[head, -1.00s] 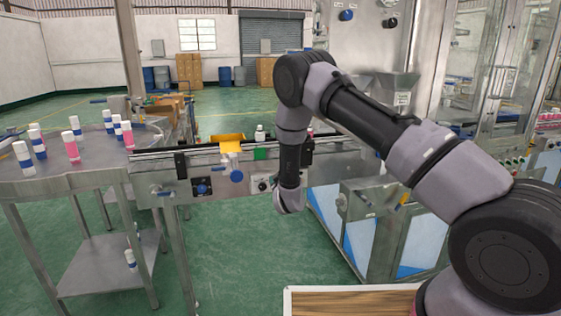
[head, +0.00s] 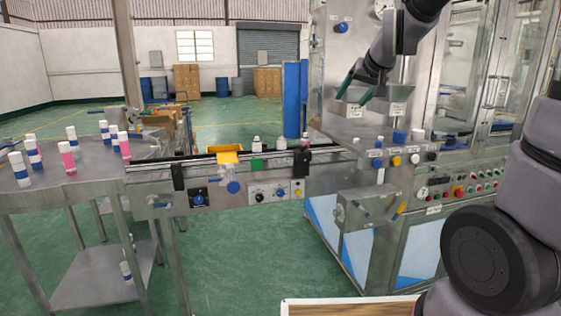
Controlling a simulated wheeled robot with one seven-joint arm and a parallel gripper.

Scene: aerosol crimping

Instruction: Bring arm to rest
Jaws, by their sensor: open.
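My gripper (head: 355,92) is in the upper right of the head view, in front of the filling machine (head: 340,60). Its two dark green fingers are spread apart and nothing shows between them. It is raised above the conveyor (head: 240,160), close in the picture to the small metal hoppers (head: 390,108). I cannot tell whether it touches them. My arm rises along the right edge, and part of it runs out of the top of the picture.
A round steel table (head: 95,175) at the left bears several white, blue and pink cans. Small bottles (head: 256,143) stand on the conveyor. A control panel (head: 465,190) with buttons is at the right. A wooden-topped surface (head: 345,308) lies at the bottom. Green floor is clear at lower centre.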

